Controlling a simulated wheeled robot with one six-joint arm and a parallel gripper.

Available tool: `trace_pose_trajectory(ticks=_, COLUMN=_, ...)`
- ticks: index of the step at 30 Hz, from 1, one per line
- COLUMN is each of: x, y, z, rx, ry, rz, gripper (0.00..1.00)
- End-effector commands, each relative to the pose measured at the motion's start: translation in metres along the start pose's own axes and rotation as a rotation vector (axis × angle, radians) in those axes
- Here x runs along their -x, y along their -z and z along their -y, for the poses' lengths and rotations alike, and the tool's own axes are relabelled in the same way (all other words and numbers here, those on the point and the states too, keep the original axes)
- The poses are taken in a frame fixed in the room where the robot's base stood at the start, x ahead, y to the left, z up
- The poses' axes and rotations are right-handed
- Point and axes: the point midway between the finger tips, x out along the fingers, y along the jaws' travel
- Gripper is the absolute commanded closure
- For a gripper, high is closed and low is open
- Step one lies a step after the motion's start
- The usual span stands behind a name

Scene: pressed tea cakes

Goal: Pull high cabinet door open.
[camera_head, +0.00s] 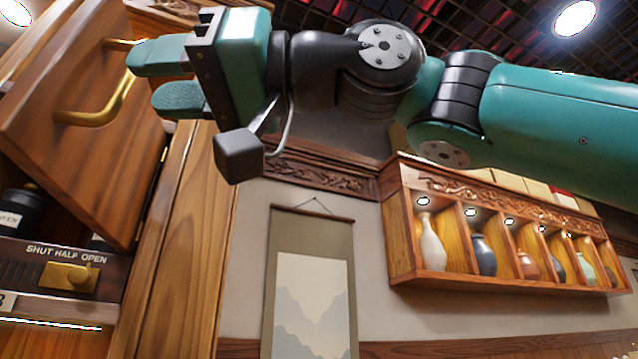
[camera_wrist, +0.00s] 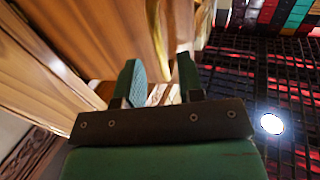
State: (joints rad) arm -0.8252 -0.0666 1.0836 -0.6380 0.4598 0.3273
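The high cabinet door (camera_head: 60,150) is a brown wooden panel at the upper left of the head view. It stands at an angle to the cabinet frame (camera_head: 185,230), with jars visible below and behind it. A curved brass handle (camera_head: 85,117) sits on its face. My gripper (camera_head: 158,82) has two teal fingers set apart, their tips at the handle. The upper finger hides part of the handle; I cannot tell whether the bar lies between the fingers. In the wrist view the fingers (camera_wrist: 160,75) are also apart, with wooden surfaces beyond them.
A panel marked SHUT HALF OPEN with a brass knob (camera_head: 70,277) is below the door. Dark jars (camera_head: 22,208) stand inside the cabinet. A hanging scroll (camera_head: 310,270) and a lit vase shelf (camera_head: 500,245) are on the wall to the right.

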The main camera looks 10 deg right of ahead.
Motion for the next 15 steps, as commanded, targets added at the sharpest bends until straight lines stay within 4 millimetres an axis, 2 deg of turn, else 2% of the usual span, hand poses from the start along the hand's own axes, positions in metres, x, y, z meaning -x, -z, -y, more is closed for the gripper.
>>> trace_pose_trajectory(ticks=1, x=0.015, y=-0.002, z=-0.002, rx=0.003, ry=-0.009, rz=-0.004, gripper=0.65)
trace_pose_trajectory(ticks=6, x=0.052, y=-0.001, z=-0.002, rx=0.003, ry=-0.011, rz=-0.002, gripper=0.65)
trace_pose_trajectory(ticks=15, x=0.096, y=0.002, z=-0.003, rx=0.003, ry=-0.012, rz=-0.005, gripper=0.65)
